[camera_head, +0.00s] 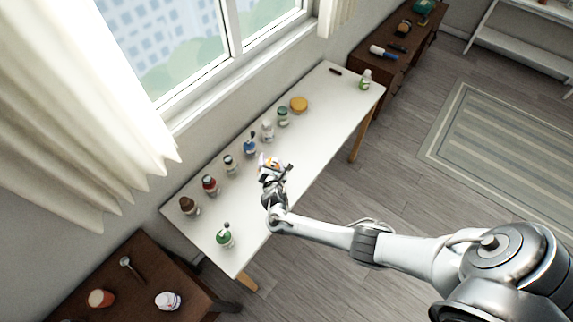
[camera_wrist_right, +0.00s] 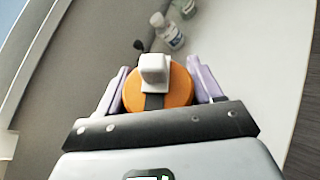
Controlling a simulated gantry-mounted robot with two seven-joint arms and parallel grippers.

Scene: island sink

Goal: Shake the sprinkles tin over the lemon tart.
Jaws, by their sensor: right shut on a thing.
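My right gripper (camera_head: 272,168) is above the middle of the white table, shut on an orange and white container, seemingly the sprinkles tin (camera_head: 264,160). In the right wrist view, the tin's round orange face (camera_wrist_right: 180,88) sits between the fingers (camera_wrist_right: 158,88), with a white block in front of it; no label is readable. A flat, round, yellow-orange thing, seemingly the lemon tart (camera_head: 299,104), lies farther back on the table, apart from the gripper and tin. My left gripper is not in view.

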